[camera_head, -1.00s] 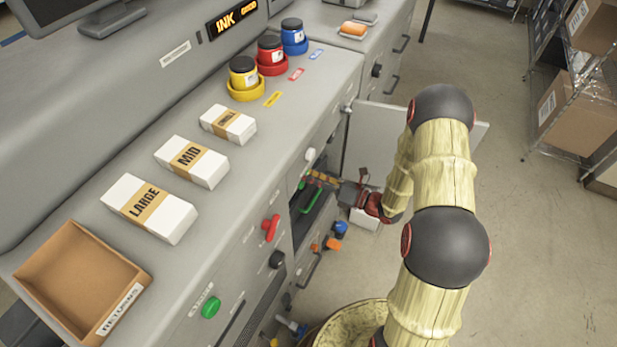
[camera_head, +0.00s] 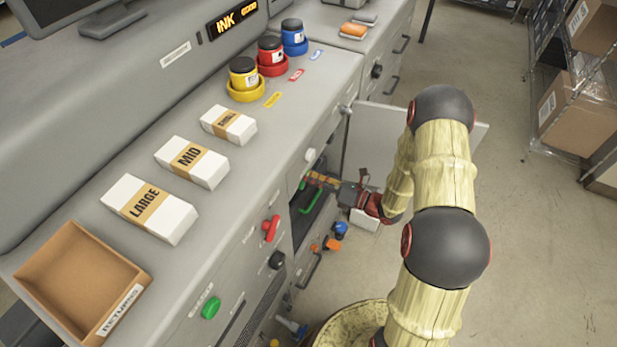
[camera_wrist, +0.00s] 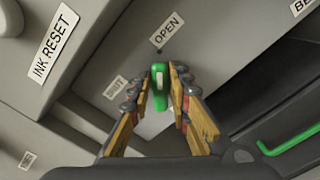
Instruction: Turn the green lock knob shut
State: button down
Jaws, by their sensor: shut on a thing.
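The green lock knob (camera_wrist: 159,84) stands between the two fingertips of my gripper (camera_wrist: 160,95) in the wrist view. The fingers are closed on it from both sides. The knob sits just below an OPEN label (camera_wrist: 167,30), with a SHUT label (camera_wrist: 115,88) to its left. A pale mark on the knob points up toward the OPEN side. In the head view my gripper (camera_head: 318,179) reaches into the open compartment in the cabinet's front, and the knob there is mostly hidden by the fingers.
A green handle (camera_wrist: 290,143) lies right of the knob; it also shows in the head view (camera_head: 310,199). An open cabinet door (camera_head: 372,140) stands behind my arm. An INK RESET label (camera_wrist: 54,45) is at upper left.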

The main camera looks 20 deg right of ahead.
jog(key=n+b, duration=0.1)
jog(key=n, duration=0.5)
jog(key=n+b, duration=0.1)
jog(key=n, duration=0.4)
jog(key=s+a+n+b, duration=0.1)
jog(key=n, duration=0.5)
jog(key=shift+s+f+n, duration=0.1)
jog(key=shift+n, duration=0.2)
dwell(0.6)
jog(key=c, duration=1.8)
grip_release()
jog(key=shift+o, duration=0.2)
jog(key=v, duration=1.2)
